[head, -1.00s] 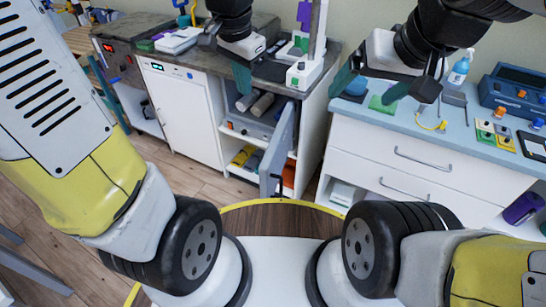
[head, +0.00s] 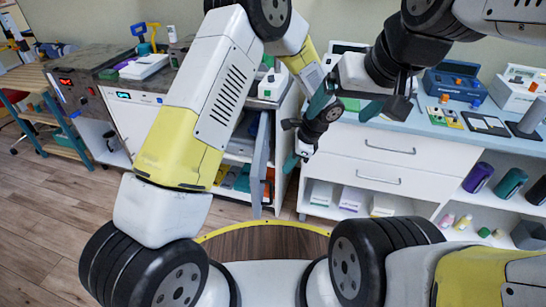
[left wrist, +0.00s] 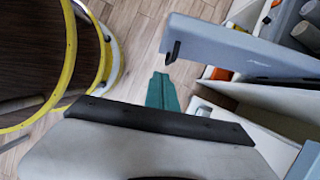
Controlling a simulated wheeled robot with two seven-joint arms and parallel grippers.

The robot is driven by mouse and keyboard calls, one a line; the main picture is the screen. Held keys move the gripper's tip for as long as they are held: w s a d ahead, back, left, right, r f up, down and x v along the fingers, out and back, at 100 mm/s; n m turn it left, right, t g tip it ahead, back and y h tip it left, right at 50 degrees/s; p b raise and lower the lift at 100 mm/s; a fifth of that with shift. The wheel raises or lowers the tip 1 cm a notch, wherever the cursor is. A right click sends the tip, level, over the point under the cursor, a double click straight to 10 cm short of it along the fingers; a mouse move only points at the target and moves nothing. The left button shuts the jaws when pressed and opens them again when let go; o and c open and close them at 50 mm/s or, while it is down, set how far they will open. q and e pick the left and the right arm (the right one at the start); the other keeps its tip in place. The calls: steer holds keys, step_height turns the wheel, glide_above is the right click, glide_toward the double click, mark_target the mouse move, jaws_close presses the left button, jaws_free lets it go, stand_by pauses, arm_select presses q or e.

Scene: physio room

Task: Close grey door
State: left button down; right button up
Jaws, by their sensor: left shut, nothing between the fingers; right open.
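The grey door (head: 261,165) of the low cabinet stands ajar, swung out towards me, in the middle of the head view. In the left wrist view the grey door (left wrist: 240,50) shows its edge and a black handle (left wrist: 171,51) near its free end. My left gripper (head: 291,161) is shut and empty, just right of the door in the head view. Its teal fingers also show in the left wrist view (left wrist: 162,92), close to the handle end; I cannot tell whether they touch the door. My right gripper (head: 346,106) is open and empty over the blue counter.
The cabinet shelves (head: 237,150) behind the door hold small items. A white drawer unit (head: 388,160) stands to the right, with bottles and boxes on its lower shelf. A round wooden surface with a yellow rim (head: 265,240) lies before me.

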mark_target(265, 182)
arm_select(q)
steer(key=shift+w+a+f, duration=0.2)
steer(key=shift+a+f, duration=1.7)
steer(key=shift+f, duration=0.2)
steer(key=shift+w+a+f, duration=0.2)
steer(key=shift+a+f, duration=1.65)
steer(key=shift+f, duration=0.25)
steer(key=shift+a, duration=0.1)
